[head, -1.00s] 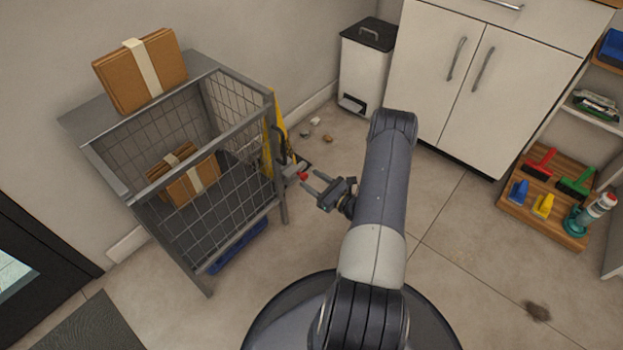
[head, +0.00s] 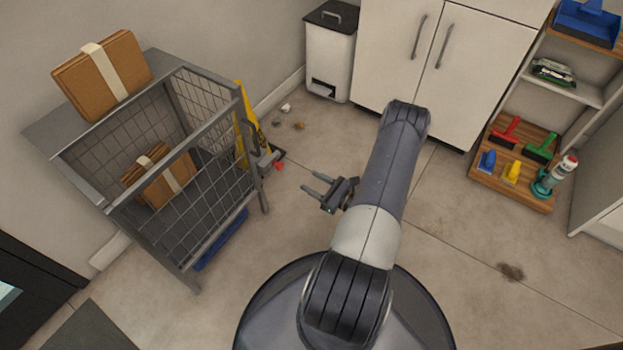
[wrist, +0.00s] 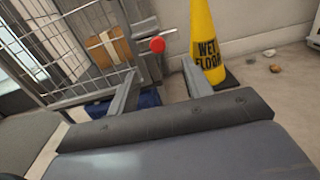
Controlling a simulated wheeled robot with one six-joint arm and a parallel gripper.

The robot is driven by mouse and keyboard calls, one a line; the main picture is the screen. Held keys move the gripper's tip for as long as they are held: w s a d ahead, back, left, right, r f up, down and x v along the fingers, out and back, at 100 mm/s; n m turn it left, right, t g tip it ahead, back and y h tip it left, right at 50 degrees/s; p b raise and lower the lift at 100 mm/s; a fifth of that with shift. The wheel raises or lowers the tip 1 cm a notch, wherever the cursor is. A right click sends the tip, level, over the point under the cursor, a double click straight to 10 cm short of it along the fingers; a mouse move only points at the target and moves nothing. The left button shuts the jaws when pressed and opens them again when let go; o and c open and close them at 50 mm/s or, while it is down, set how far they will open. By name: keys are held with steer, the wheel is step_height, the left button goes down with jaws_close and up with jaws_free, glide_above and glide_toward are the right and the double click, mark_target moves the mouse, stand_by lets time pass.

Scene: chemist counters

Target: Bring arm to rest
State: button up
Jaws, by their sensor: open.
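My gripper (head: 317,188) is open and empty in the head view, held over the bare floor to the right of the metal cage cart. My arm reaches forward from my round base and bends down, with the gripper pointing left toward the cart. In the wrist view, the two fingers of my gripper (wrist: 158,92) stand apart with nothing between them. Beyond them are the cart's red knob (wrist: 157,44) and latch, apart from the fingers.
The cage cart (head: 150,185) holds a cardboard parcel (head: 160,178); another parcel (head: 103,75) lies on its top shelf. A yellow wet floor cone (wrist: 204,40) stands behind it. A white bin (head: 331,55), cabinets (head: 455,60) and a brush board (head: 490,185) line the back and right.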

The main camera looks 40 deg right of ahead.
mark_target(280, 168)
steer(key=shift+w, duration=0.1)
steer(key=b+x, duration=0.2)
steer(key=x, duration=0.8)
steer(key=shift+w+a+f+b, duration=0.1)
steer(key=shift+w+a+b, duration=0.05)
steer(key=shift+b, duration=0.15)
steer(key=shift+w+a, duration=0.15)
steer(key=shift+w, duration=0.05)
steer(key=shift+s+a, duration=0.2)
steer(key=shift+a, duration=0.2)
